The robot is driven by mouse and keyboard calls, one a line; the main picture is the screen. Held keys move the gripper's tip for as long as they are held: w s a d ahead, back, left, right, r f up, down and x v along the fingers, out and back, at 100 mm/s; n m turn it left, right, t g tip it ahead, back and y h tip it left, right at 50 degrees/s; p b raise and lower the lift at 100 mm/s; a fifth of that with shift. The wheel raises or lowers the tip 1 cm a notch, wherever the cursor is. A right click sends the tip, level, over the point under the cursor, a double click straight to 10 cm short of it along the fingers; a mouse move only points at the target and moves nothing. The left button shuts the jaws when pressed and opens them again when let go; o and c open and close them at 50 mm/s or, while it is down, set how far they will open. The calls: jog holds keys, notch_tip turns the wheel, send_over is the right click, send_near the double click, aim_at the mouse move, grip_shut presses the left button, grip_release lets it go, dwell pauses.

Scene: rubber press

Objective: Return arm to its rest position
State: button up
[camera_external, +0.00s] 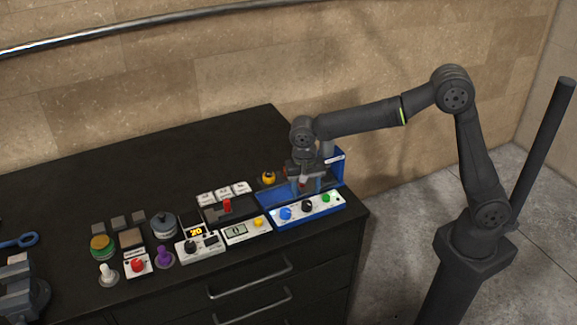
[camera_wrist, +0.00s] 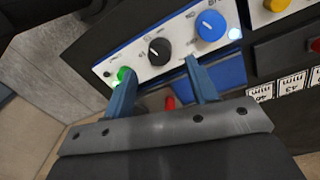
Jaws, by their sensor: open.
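My arm reaches in from the right, and my gripper (camera_external: 305,188) hangs over the blue press unit (camera_external: 267,199) at the right end of the black cabinet top. In the wrist view my gripper (camera_wrist: 160,75) has its two blue-grey fingers apart with nothing gripped between them. The fingertips lie in front of the white control panel (camera_wrist: 180,45), which has a blue knob (camera_wrist: 210,25), a black knob (camera_wrist: 159,51) and a green button (camera_wrist: 123,74). A small red part (camera_wrist: 170,102) shows between the fingers. The gripper covers part of the press unit.
Left of the press unit stand a display box with a yellow button (camera_external: 258,223), a red-handled device (camera_external: 227,206), a dial unit (camera_external: 192,247) and several small items. A vise (camera_external: 20,290) is at far left. A rail (camera_external: 150,22) runs along the wall. The back cabinet top is clear.

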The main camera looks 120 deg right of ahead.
aim_at(307, 203)
notch_tip(307, 203, up, 12)
jog(key=f, duration=1.7)
jog(key=shift+s+a+f, duration=0.1)
jog(key=shift+s+f, duration=0.1)
jog(key=shift+r+n, duration=0.25)
jog(key=shift+n, duration=0.65)
jog(key=n, duration=1)
jog(key=shift+h, duration=0.3)
jog(key=shift+s+n, duration=0.1)
jog(key=shift+n, duration=2.2)
